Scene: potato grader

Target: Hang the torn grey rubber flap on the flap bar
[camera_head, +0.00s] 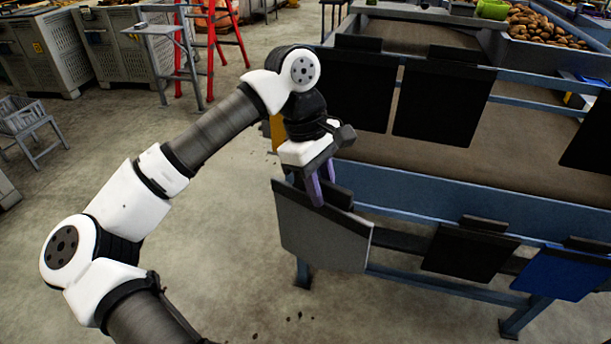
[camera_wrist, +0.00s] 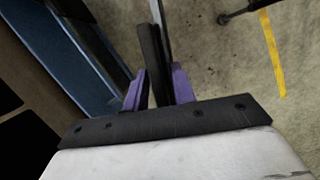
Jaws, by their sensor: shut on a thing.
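The grey rubber flap (camera_head: 322,235) hangs roughly upright, slightly tilted, at the left end of the machine's near side in the head view. Its dark top piece (camera_head: 340,196) is between the purple fingers of my gripper (camera_head: 320,181). In the wrist view, my gripper (camera_wrist: 155,88) is shut on this dark piece (camera_wrist: 151,58), seen edge-on. The dark flap bar (camera_head: 398,240) runs right from behind the grey flap. I cannot tell whether the flap touches or rests on the bar. No tear is clear to me.
A black flap (camera_head: 468,252) and a blue flap (camera_head: 566,272) hang further right on the same side. Larger black flaps (camera_head: 443,100) hang above the brown belt (camera_head: 430,170). A blue frame beam (camera_head: 440,200) runs just behind.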

